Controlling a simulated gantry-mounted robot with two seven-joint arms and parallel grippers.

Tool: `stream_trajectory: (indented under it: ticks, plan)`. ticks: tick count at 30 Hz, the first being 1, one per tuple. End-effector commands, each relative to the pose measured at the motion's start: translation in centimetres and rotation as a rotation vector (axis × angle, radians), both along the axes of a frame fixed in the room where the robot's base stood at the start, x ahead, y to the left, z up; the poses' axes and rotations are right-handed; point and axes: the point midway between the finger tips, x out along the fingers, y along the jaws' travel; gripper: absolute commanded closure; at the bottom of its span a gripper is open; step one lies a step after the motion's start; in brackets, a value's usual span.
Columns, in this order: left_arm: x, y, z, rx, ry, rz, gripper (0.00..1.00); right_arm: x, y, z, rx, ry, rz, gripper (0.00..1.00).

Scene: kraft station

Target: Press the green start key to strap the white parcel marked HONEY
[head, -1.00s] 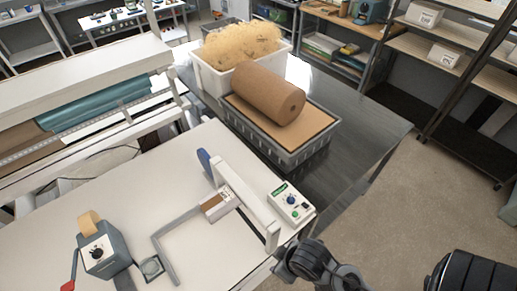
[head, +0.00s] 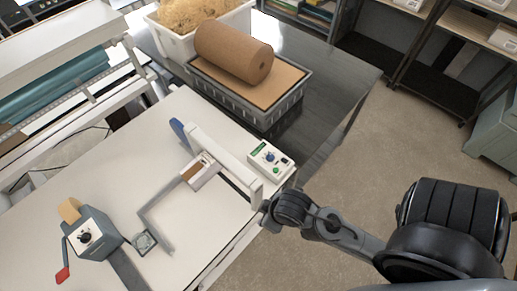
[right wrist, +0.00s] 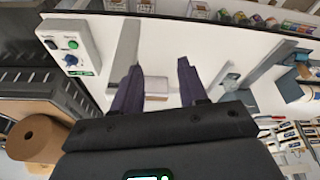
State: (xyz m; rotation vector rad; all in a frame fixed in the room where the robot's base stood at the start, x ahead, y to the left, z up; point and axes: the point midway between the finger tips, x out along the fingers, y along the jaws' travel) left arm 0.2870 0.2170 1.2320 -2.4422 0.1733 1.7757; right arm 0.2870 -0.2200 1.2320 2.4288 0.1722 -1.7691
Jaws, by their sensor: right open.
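The white control box (head: 270,162) stands at the right end of the strapping machine, with a blue knob and a green key (head: 277,170). My left gripper is out of view.
A grey crate (head: 262,117) with a brown paper roll (head: 234,50) stands behind the control box. A grey dispenser (head: 93,236) with a red-tipped handle sits on the left of the white table (head: 95,150).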

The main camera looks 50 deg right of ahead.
Motion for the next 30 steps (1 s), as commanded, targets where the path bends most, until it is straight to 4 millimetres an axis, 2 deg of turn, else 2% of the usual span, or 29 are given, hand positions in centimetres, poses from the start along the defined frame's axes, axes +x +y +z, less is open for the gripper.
stream_trajectory:
  ticks: [5,14,30]
  plan:
    - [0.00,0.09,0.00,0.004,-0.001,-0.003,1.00,0.02,0.02,0.01,0.001,0.000,-0.001,0.57]
    - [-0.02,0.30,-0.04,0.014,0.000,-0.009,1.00,0.03,0.17,0.03,0.007,-0.001,-0.005,1.00]
    - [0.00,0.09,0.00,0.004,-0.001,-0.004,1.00,0.04,0.21,0.05,0.010,-0.001,-0.006,1.00]
